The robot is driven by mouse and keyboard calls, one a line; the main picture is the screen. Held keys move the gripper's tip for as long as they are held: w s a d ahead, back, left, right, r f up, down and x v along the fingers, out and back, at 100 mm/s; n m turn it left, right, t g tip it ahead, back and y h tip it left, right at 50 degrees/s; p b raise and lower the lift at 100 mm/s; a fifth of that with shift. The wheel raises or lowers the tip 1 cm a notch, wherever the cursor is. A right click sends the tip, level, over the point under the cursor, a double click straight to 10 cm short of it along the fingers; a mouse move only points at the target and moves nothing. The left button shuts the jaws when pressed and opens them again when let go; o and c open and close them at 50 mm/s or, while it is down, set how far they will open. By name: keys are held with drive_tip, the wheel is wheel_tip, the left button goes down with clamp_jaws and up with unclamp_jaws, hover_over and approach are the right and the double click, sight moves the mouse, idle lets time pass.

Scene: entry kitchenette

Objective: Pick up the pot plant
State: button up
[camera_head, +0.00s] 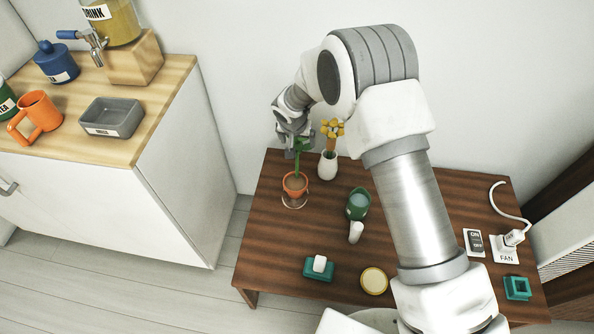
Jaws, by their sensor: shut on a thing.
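The pot plant (295,184) is a small terracotta pot with a green stem and leaves. It is at the back left of the dark wooden table (262,235), upright, with a pale ring shape just below the pot. I cannot tell whether the pot touches the table. My gripper (298,146) comes down from above at the plant's top and is shut on its green upper part. The fingertips are small and partly hidden by the leaves and the gripper body.
A white vase with yellow flowers (327,165) stands close right of the plant. A green cup (358,204), a white cylinder (356,232), a teal holder (318,270) and a round lid (374,281) are nearer. A counter (170,85) stands left. The table's front left is clear.

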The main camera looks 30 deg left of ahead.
clamp_jaws()
drive_tip(key=shift+r, duration=0.1)
